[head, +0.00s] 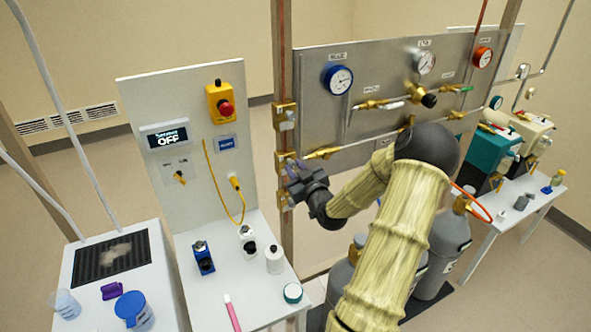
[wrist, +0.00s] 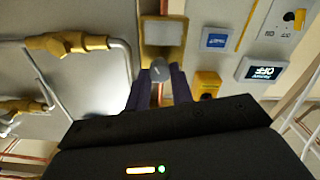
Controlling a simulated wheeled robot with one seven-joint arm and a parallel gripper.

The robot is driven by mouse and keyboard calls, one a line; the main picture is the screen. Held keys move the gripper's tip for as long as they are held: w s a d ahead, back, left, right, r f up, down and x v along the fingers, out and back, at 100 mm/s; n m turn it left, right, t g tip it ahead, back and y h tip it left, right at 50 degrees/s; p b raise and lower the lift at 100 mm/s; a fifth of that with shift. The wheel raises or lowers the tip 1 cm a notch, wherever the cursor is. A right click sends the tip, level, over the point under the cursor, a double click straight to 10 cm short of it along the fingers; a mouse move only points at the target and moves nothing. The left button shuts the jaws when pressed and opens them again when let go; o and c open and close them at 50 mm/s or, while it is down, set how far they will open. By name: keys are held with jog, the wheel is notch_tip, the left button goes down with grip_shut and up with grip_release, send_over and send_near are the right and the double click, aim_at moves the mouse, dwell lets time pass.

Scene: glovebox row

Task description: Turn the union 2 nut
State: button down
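My gripper (head: 297,177) is at the vertical post, beside its brass-coloured fittings. In the wrist view, its two dark purple fingers (wrist: 161,80) stand apart, with a small grey rounded part (wrist: 160,70) between their tips. That part lies in front of a brass-coloured block with a pale square face (wrist: 163,32). I cannot tell whether the fingers touch the grey part. No label I can read marks union 2, so I cannot tell if this is its nut. A brass fitting on a pipe (wrist: 68,42) is to the left in the wrist view; a brass fitting (head: 325,153) also shows right of my gripper in the head view.
A steel panel (head: 375,65) with gauges and valves stands right of the post. A white board (head: 150,95) with a display reading OFF and a red stop button (head: 226,107) stands left. A table (head: 240,285) with small bottles is below; gas cylinders (head: 448,245) stand behind my arm.

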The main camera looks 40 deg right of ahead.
jog(key=shift+m, duration=0.3)
jog(key=shift+m+b, duration=0.35)
jog(key=shift+m, duration=2.25)
jog(key=c, duration=1.2)
grip_release()
jog(key=shift+s, duration=0.15)
jog(key=p+v, duration=0.4)
jog(key=v, duration=1)
jog(key=shift+s+d+r, duration=0.15)
jog(key=shift+s+r, duration=0.1)
jog(key=shift+s, duration=0.1)
